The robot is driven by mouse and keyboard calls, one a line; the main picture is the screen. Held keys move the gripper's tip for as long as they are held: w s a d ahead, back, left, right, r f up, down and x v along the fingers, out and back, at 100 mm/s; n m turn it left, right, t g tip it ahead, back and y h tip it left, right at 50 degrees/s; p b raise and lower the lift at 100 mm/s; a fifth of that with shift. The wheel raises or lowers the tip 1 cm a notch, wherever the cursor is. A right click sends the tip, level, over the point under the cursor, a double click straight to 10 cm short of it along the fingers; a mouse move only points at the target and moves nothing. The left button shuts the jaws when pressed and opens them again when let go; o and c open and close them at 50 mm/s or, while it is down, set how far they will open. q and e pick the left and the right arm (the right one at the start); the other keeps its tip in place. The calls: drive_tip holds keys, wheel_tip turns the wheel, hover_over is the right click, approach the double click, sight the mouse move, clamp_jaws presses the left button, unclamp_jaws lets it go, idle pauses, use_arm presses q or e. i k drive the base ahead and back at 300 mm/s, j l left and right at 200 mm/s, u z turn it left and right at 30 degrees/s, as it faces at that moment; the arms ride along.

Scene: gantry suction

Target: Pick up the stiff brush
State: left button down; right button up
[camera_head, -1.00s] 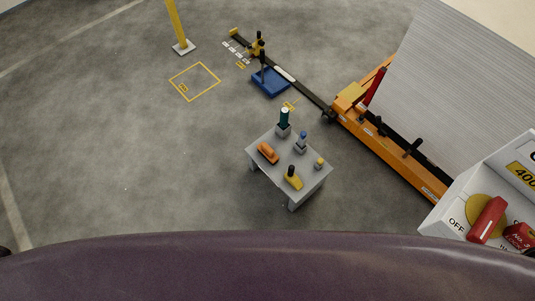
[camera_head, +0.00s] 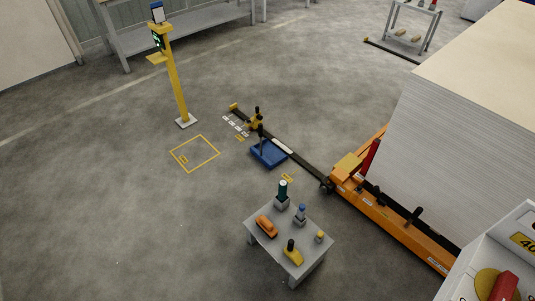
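A small grey table (camera_head: 270,245) stands on the floor at the lower middle of the view and holds several small items. An orange item (camera_head: 266,226) lies on its left side, and a yellow item with a black knob (camera_head: 292,252) sits at its front. Either could be the stiff brush; at this size I cannot tell which. A dark green cylinder with a white top (camera_head: 283,190) stands upright in a grey holder at the back corner. A blue-topped item (camera_head: 300,214) and a small yellow-topped item (camera_head: 319,237) stand to the right. Neither of my grippers is in view.
An orange machine base (camera_head: 405,232) with a tall stack of pale sheets (camera_head: 440,150) stands right of the table. A dark floor rail (camera_head: 305,170) with a blue plate (camera_head: 268,154) runs behind it. A yellow post (camera_head: 177,85) stands farther back. Floor left of the table is clear.

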sight(265, 225)
drive_tip(key=i+u, duration=0.35)
drive_tip(key=i+l+u, duration=0.1)
drive_tip(key=i+u, duration=0.3)
drive_tip(key=i, duration=0.05)
